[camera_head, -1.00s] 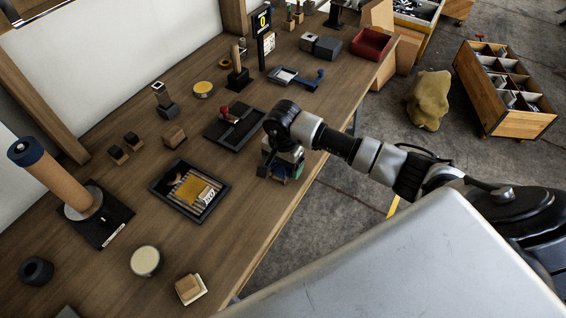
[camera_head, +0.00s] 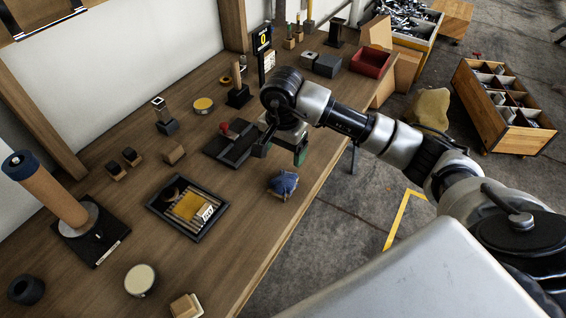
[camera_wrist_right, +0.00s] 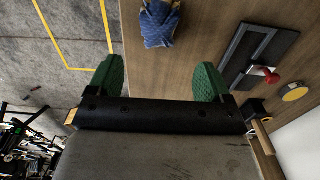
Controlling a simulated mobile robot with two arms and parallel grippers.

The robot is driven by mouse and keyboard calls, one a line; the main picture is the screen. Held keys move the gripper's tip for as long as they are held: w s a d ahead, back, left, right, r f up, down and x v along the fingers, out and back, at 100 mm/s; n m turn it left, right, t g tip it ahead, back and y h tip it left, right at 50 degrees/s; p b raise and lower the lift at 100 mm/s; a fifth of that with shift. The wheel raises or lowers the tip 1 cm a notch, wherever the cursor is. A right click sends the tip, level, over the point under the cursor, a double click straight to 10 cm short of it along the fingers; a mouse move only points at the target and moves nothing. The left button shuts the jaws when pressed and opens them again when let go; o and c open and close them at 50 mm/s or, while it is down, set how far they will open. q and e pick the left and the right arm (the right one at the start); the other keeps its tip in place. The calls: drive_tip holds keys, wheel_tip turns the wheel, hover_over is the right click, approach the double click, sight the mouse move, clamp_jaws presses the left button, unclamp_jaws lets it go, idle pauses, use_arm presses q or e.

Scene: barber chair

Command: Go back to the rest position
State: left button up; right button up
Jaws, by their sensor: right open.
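My right gripper (camera_head: 282,152) is above the wooden bench (camera_head: 225,260), past the blue cloth-like item and near the dark tray with the red-knobbed tool. In the right wrist view its green-padded fingers (camera_wrist_right: 158,82) are wide apart with nothing between them. The blue item (camera_head: 284,184) lies on the bench near the front edge, apart from the gripper; it also shows in the right wrist view (camera_wrist_right: 160,24). My left gripper is not in view.
A dark tray with a red-knobbed tool (camera_head: 228,131) lies left of my right gripper. A slatted black tray (camera_head: 160,207) holds a yellow block. A red bin (camera_head: 371,61) stands at the far end. A wooden crate (camera_head: 490,118) is on the floor at right.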

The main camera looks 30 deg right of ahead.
drive_tip(key=shift+r, duration=0.3)
